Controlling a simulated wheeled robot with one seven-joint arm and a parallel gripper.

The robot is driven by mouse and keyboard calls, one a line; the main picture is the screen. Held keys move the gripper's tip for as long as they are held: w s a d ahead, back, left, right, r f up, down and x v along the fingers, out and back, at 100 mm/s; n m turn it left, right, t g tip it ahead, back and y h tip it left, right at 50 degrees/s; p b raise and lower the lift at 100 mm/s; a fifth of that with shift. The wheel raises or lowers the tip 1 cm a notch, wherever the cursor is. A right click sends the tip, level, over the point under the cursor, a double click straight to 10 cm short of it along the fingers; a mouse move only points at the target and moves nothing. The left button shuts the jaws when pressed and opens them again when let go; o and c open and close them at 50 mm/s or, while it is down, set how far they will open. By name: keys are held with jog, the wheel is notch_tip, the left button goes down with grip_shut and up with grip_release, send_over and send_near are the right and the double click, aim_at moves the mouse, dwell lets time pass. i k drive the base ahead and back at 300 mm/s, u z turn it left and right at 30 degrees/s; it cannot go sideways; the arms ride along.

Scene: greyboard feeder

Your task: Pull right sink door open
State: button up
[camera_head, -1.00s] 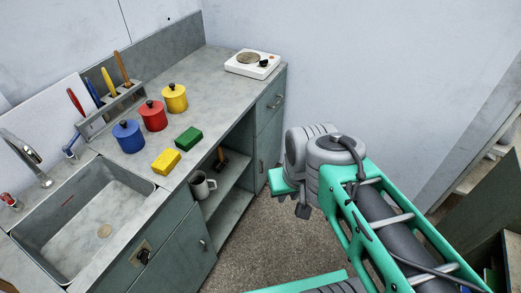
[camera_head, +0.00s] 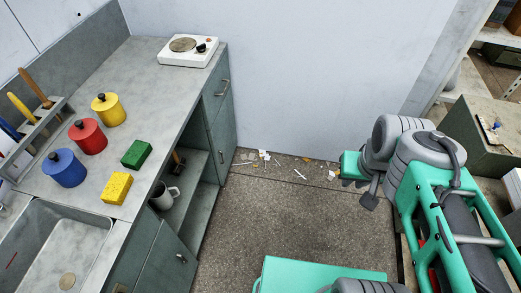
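The right sink door (camera_head: 158,265) is a grey-green panel below the counter, right of the sink (camera_head: 40,255). It looks shut, and its small dark handle (camera_head: 181,258) is near its right edge. The lower part of the door is cut off by the picture edge. My arm is at the right, well apart from the door, with open floor between them. A small dark grey end piece (camera_head: 369,195) hangs below the teal part of my arm and may be my gripper. I cannot make out its fingers.
An open shelf bay (camera_head: 205,190) with a grey mug (camera_head: 165,197) is beside the door. The counter (camera_head: 150,75) holds pots, sponges and a hotplate (camera_head: 188,50). The floor (camera_head: 285,215) in front is clear, with litter by the wall. A dark cabinet (camera_head: 480,130) stands at right.

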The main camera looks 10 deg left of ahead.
aim_at(223, 135)
jog(key=z, duration=0.05)
jog(key=i, duration=1.3)
jog(key=u, duration=2.95)
